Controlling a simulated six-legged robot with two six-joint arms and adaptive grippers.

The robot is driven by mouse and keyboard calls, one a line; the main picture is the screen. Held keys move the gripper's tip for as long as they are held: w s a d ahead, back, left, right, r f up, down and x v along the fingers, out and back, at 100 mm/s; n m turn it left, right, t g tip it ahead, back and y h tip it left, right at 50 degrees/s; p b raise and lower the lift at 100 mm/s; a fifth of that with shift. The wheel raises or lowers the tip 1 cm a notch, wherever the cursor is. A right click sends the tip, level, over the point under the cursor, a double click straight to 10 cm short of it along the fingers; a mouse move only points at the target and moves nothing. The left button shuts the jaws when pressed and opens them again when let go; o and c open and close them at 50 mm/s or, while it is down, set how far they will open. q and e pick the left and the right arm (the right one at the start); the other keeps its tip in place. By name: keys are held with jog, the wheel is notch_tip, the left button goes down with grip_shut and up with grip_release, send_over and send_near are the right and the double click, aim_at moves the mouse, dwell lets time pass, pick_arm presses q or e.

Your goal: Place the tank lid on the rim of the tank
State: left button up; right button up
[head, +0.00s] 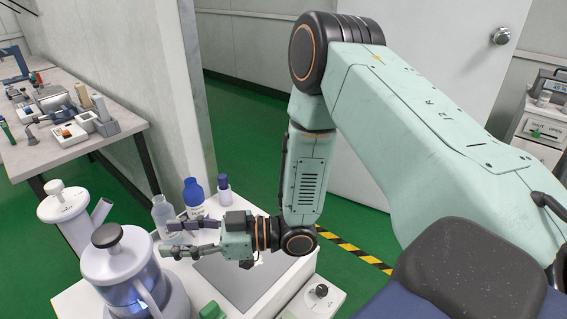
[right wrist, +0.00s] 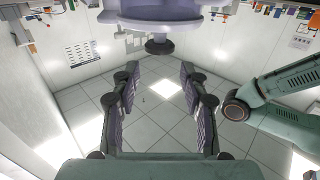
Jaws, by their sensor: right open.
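The tank (head: 133,296) is a clear vessel with blue content and a handle, at the lower left of the head view. The pale tank lid (head: 112,262) with a dark knob lies over the tank's top and appears seated there; its exact contact with the rim is unclear. In the right wrist view the lid (right wrist: 160,27) appears upside down at the top, knob pointing down. My right gripper (head: 168,238) is open and empty, right of the lid and apart from it. Its fingers (right wrist: 160,95) are spread in the wrist view. My left gripper is out of view.
A white jug (head: 66,208) stands behind the tank. A clear bottle (head: 162,212), a blue-capped bottle (head: 194,196) and a small dark-capped bottle (head: 224,186) stand close behind my right gripper. A grey plate (head: 238,285) lies on the white bench.

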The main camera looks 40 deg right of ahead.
jog(key=s+d+f+m+g+h, duration=0.2)
jog(key=s+f+m+h, duration=0.3)
jog(key=f, duration=0.4)
jog(key=s+d+f+m+g+h, duration=0.25)
jog(key=s+f+h, duration=0.3)
jog(key=f, duration=0.35)
jog(key=s+d+f+m+g+h, duration=0.2)
jog(key=s+d, duration=0.1)
jog(key=s, duration=0.6)
jog(key=s+d+f+m+g+h, duration=0.2)
jog(key=s+d+g, duration=0.1)
jog(key=s, duration=0.7)
jog(key=shift+d+f, duration=0.2)
jog(key=shift+d, duration=0.35)
jog(key=shift+f+g+h, duration=0.1)
jog(key=shift+g+h, duration=0.15)
